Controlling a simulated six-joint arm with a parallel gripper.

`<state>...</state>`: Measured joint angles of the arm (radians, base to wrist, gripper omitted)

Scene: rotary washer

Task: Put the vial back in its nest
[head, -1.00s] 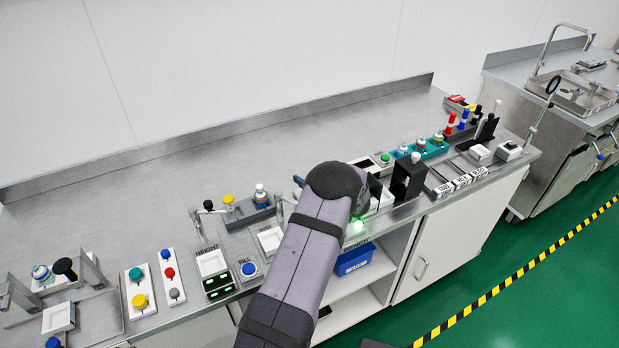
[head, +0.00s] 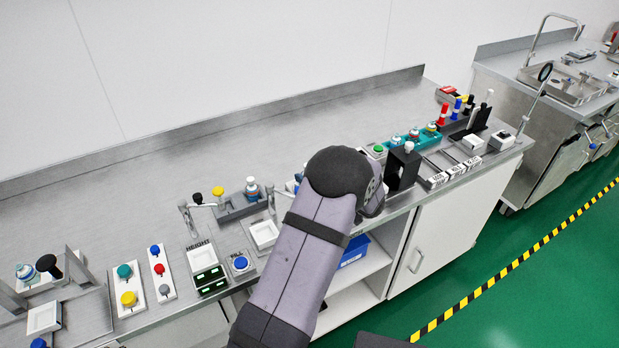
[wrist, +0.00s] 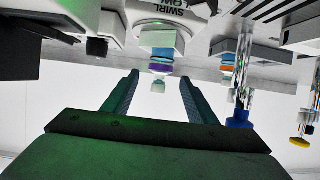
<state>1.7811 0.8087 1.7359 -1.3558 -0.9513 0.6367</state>
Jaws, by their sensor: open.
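In the wrist view my gripper (wrist: 159,77) is open, its two dark fingers apart. A small vial (wrist: 161,68) with a white cap and purple, orange and blue bands shows between the fingertips. Its other end meets a pale block (wrist: 162,41) beside a part marked SWIRL LOW. I cannot tell how deep the vial lies between the fingers; neither finger visibly touches it. In the head view my arm hides the gripper and this vial. Similar capped vials stand in a teal rack (head: 405,143), and one vial (head: 252,187) stands at a grey holder. I cannot tell which nest is the vial's.
In the wrist view another banded vial (wrist: 228,62) and a metal post with a blue end (wrist: 240,118) are right of the fingers. In the head view a black upright stand (head: 402,172) is close right of my arm. The bench's back half is clear.

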